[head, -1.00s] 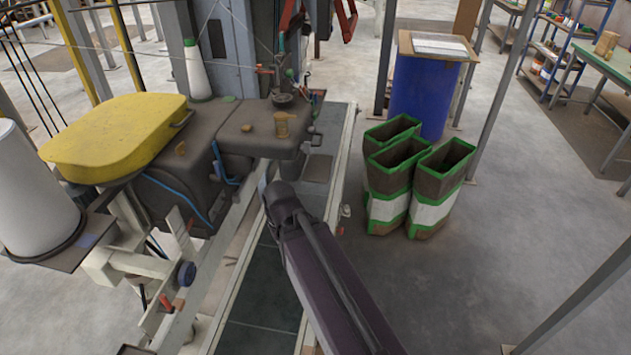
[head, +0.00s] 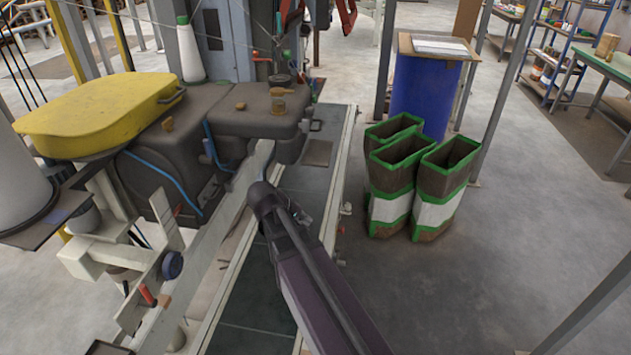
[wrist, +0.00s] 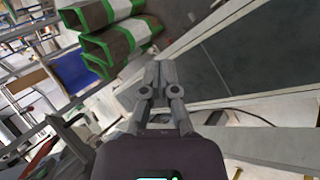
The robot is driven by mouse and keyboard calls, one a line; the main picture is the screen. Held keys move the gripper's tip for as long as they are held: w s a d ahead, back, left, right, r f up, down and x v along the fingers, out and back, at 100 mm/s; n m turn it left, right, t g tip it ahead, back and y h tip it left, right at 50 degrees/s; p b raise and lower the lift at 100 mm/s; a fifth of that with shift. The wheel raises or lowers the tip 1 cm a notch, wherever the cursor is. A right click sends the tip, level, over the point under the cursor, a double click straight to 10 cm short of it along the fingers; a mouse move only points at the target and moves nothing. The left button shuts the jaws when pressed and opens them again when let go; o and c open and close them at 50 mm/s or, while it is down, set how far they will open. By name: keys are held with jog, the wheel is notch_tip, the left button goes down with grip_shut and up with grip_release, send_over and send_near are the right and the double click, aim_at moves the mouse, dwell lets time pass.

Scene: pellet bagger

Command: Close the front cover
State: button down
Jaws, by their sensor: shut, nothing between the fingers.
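The dark brown sewing head (head: 258,122) stands left of centre in the head view, with small brass-coloured knobs on top. A dark flat plate (head: 317,153) shows beside its right end, low over the conveyor. I cannot tell for sure which panel is the front cover or how far open it is. My arm reaches up from the bottom of the head view, its end below the sewing head; the fingers are not clear there. In the wrist view my gripper (wrist: 167,70) is shut and empty, above the conveyor edge, with no cover visible between or touching its fingers.
A yellow guard (head: 95,112) and a white spool (head: 20,180) stand at the left. The dark conveyor belt (head: 255,335) runs beneath my arm. Several green-edged bags (head: 440,185) and a blue drum (head: 425,95) stand at the right. Open floor lies right of the bags.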

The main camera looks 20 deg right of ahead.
aim_at(318, 157)
jog(key=w+d+f+n+t+h+b, duration=0.2)
jog(key=w+d+f+h+b, duration=0.15)
jog(key=w+h+b, duration=0.5)
jog(key=w+a+r+n+t+h+b, duration=0.1)
jog(key=w+a+n+t+h+b, duration=0.2)
jog(key=w+b, duration=0.5)
jog(key=a+n+h+b, duration=0.1)
jog(key=h+b, duration=0.1)
jog(key=b, duration=0.4)
jog(key=shift+r, duration=0.15)
jog(key=shift+r+h, duration=0.1)
jog(key=shift+h, duration=0.15)
jog(key=d+r+p, duration=0.6)
jog(key=d, duration=0.5)
jog(key=shift+w+d, duration=0.2)
jog(key=shift+w, duration=0.05)
jog(key=shift+r, duration=0.1)
jog(key=shift+a+n+t, duration=0.2)
jog(key=shift+n+t, duration=0.1)
jog(key=shift+t, duration=0.1)
